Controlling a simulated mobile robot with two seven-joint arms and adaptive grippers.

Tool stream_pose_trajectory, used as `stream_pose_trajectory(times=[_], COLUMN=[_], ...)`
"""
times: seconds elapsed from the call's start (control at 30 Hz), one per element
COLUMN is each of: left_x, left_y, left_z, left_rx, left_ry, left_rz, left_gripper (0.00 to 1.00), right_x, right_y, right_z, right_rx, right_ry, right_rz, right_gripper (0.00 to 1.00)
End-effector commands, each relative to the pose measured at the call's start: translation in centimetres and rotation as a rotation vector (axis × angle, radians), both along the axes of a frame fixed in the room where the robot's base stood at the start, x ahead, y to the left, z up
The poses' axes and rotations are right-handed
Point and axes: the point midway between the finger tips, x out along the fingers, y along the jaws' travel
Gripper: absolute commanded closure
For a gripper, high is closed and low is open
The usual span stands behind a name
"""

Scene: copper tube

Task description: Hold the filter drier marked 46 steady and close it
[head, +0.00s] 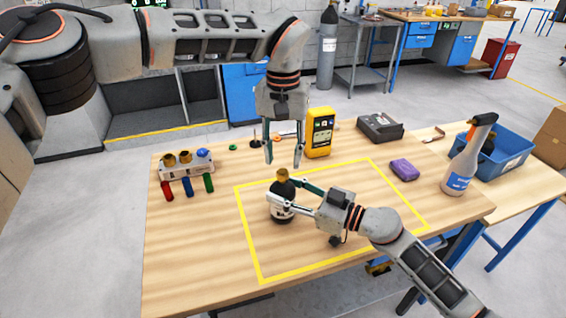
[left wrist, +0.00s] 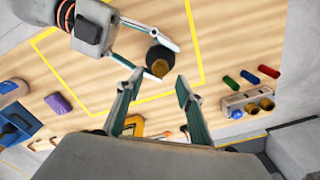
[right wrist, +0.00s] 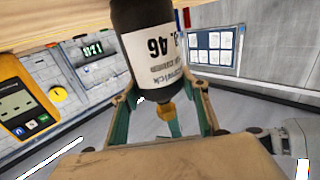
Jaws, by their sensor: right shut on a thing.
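The filter drier (head: 284,213) is a black cylinder with a white label and a brass-coloured piece (head: 283,174) on top. It stands upright inside the yellow outline. The number 46 shows upside down on its label (right wrist: 158,48) in the right wrist view. My right gripper (head: 284,194) is shut around the drier's body from the right. My left gripper (head: 283,160) is open, pointing down just above the brass-coloured piece, with nothing between its fingers. The left wrist view shows the drier (left wrist: 160,56) beyond the open fingertips (left wrist: 159,83).
A white rack (head: 187,169) with two brass pieces and a blue one stands at the left. Red, blue and green cylinders lie before it. A yellow meter (head: 319,132) stands behind. A purple box (head: 404,170), spray bottle (head: 462,170) and blue crate (head: 512,152) are at right.

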Motion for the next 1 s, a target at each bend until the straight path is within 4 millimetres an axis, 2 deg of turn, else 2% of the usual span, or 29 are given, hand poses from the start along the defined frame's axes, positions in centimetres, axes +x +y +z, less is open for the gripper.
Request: stream_pose_trajectory(times=[0.1,0.43,0.57,0.67,1.0], left_x=[0.00,-0.03,-0.07,-0.12,-0.31], left_y=[0.01,0.00,-0.04,-0.09,-0.20], left_z=[1.03,1.06,1.09,1.16,1.45], left_rx=[0.001,0.000,0.000,0.000,0.006], left_ry=[0.000,0.001,0.001,0.002,0.001], left_rz=[0.000,0.007,0.081,0.207,0.828], left_gripper=[0.63,0.65,0.65,0.65,0.65], right_x=[-0.01,-0.02,-0.02,-0.02,-0.02], right_y=[-0.03,-0.03,-0.02,-0.02,-0.02], right_z=[-0.11,-0.10,-0.10,-0.10,-0.10], right_rx=[-0.001,0.000,0.000,0.000,0.000], right_ry=[0.002,0.001,0.001,0.002,0.002], right_rz=[0.000,0.000,0.000,0.000,0.000], right_gripper=[1.00,1.00,1.00,1.00,1.00])
